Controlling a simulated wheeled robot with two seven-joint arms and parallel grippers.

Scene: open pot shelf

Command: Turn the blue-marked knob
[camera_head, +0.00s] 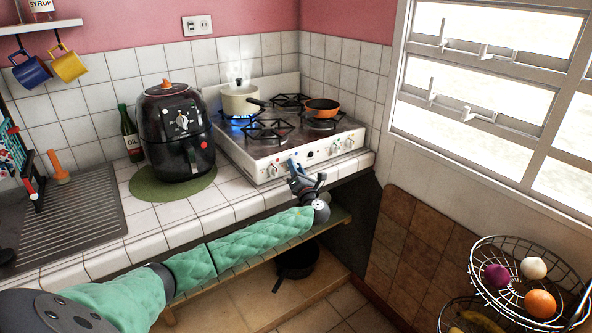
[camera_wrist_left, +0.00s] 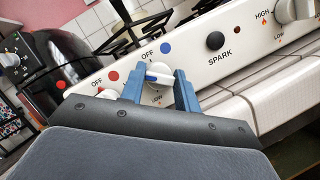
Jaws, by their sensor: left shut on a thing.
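The blue-marked knob (camera_wrist_left: 159,73) is a white knob with a blue pointer line, on the stove's front panel below a blue dot and an OFF label. The two blue fingers of my left gripper (camera_wrist_left: 160,90) stand on either side of it, shut on it. In the head view my left gripper (camera_head: 294,168) reaches the front panel of the white stove (camera_head: 262,167), and the knob is hidden there. A blue flame burns under the cream pot (camera_head: 240,102) at the back left burner. My right gripper is in neither view.
A red dot (camera_wrist_left: 114,75) marks the neighbouring knob, and a black SPARK button (camera_wrist_left: 215,40) sits to the right. An orange pan (camera_head: 322,106) stands on the stove. A black air fryer (camera_head: 172,125) stands left of it, and a fruit basket (camera_head: 470,285) is at lower right.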

